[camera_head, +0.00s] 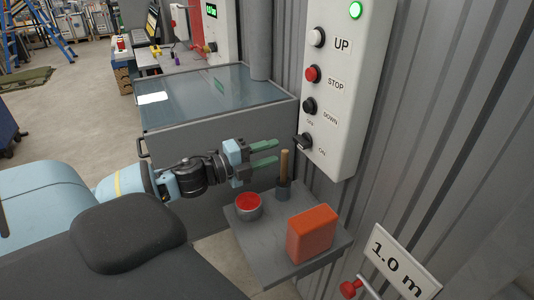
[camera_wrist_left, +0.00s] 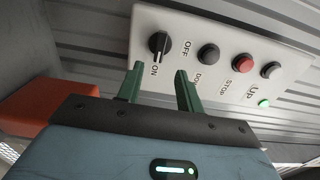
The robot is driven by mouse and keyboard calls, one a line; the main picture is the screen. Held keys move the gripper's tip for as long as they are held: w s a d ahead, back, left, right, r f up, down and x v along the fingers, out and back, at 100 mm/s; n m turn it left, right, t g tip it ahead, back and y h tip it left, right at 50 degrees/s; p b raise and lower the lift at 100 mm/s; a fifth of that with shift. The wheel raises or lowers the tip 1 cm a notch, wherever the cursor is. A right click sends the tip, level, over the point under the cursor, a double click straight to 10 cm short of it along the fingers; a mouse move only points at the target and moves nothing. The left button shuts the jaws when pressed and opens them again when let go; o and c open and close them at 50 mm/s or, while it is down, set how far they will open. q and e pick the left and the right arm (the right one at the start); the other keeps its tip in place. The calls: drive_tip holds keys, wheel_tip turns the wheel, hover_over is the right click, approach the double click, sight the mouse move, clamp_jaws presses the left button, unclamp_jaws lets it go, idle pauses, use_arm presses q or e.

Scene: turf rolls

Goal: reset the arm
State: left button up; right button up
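My left arm comes in from the left in the head view. Its gripper (camera_head: 277,152) is open, with two green fingers apart and nothing between them. The fingers point at the white control panel (camera_head: 345,80) and stop short of its black rotary knob (camera_head: 303,141). In the left wrist view, the gripper's fingertips (camera_wrist_left: 159,70) lie just below the knob (camera_wrist_left: 159,44), which is labelled OFF and ON; its pointer seems to be toward ON. The panel also has UP, STOP and DOWN buttons and a lit green lamp (camera_head: 355,10). My right gripper is not in view.
Below the gripper, a small grey shelf (camera_head: 265,258) holds a red-topped tin (camera_head: 248,205), a wooden-handled tool in a holder (camera_head: 284,167) and an orange box (camera_head: 312,232). A glass-topped grey cabinet (camera_head: 205,145) stands behind the arm. A corrugated wall is at right.

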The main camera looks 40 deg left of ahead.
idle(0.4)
use_arm(q)
drive_tip(key=s+d+f+n+g+y, duration=0.2)
drive_tip(key=s+f+n+g+y, duration=0.15)
drive_tip(key=s+f+n, duration=0.5)
drive_tip(key=s+d+f+n+g+y, duration=0.25)
drive_tip(key=s+f+n+y, duration=0.3)
drive_tip(key=f, duration=0.65)
drive_tip(key=s+d+f+n+g+h, duration=0.1)
drive_tip(key=s+d+f+n+g, duration=0.15)
drive_tip(key=s, duration=0.55)
drive_tip(key=s+d+f+n+g+h, duration=0.1)
drive_tip(key=s+d+f+n+g, duration=0.1)
drive_tip(key=s+d+g, duration=0.35)
drive_tip(key=s+d+f+n+g, duration=0.2)
drive_tip(key=s, duration=0.7)
drive_tip(key=w+d+f+t+h, duration=0.2)
drive_tip(key=w+d+f+t, duration=0.1)
drive_tip(key=w+f+t, duration=0.3)
drive_tip(key=shift+f+t, duration=1.1)
drive_tip(key=shift+f, duration=0.25)
drive_tip(key=shift+w, duration=0.1)
